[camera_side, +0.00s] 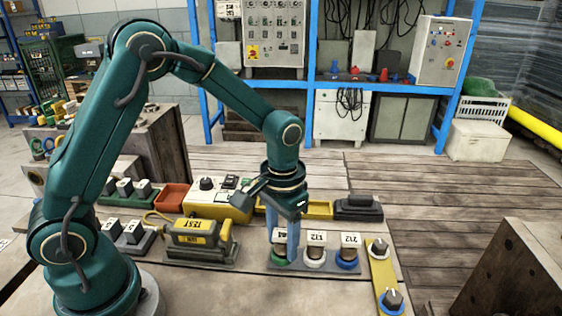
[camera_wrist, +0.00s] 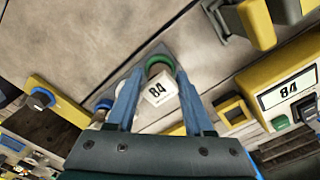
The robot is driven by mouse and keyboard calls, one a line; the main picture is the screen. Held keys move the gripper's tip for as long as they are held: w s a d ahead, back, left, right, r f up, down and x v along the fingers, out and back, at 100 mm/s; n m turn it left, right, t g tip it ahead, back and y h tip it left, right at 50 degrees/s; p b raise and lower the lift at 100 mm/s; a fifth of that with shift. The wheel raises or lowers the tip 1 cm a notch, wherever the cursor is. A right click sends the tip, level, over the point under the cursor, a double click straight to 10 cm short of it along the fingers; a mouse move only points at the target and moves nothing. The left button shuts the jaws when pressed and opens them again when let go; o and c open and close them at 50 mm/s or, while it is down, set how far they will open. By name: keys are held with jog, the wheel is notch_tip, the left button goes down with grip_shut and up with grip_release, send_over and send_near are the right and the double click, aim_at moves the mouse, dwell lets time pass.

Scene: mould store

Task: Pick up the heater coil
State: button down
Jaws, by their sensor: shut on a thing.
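The heater coil, as I take it, is a white-topped piece labelled 84 (camera_wrist: 158,93) with a green ring at its base. In the side view it (camera_side: 281,234) stands upright at the left end of a row of three similar pieces on a grey base (camera_side: 316,268). My gripper (camera_side: 283,250) points straight down over it, blue fingers on either side. In the wrist view my gripper (camera_wrist: 159,73) is shut on the piece, which sits between the fingertips. The fingers partly hide it in the side view. It appears still in its place at the row's end.
Beside it stand a white-ringed piece (camera_side: 316,247) and a blue-ringed piece (camera_side: 348,249). A yellow plate with knobs (camera_side: 382,272) lies to the right. A yellow TEST unit (camera_side: 196,238) is close on the left. A yellow box with a black knob (camera_side: 216,197) stands behind.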

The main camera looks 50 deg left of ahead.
aim_at(282, 232)
notch_tip(282, 232, up, 4)
jog(key=shift+a+r, duration=0.1)
jog(key=shift+r, duration=0.1)
jog(key=s+a+r, duration=0.3)
jog(key=a+r, duration=0.3)
jog(key=a, duration=0.4)
jog(key=w+d+f, duration=0.1)
jog(key=d+f, duration=0.1)
jog(key=d, duration=0.1)
jog(key=w+d+f, duration=0.1)
jog(key=d, duration=0.2)
jog(key=w+d+f, duration=0.1)
jog(key=d+f, duration=0.1)
jog(key=d, duration=0.2)
jog(key=shift+d+f, duration=0.1)
jog(key=shift+f, duration=2.55)
jog(key=shift+c, duration=1)
grip_release()
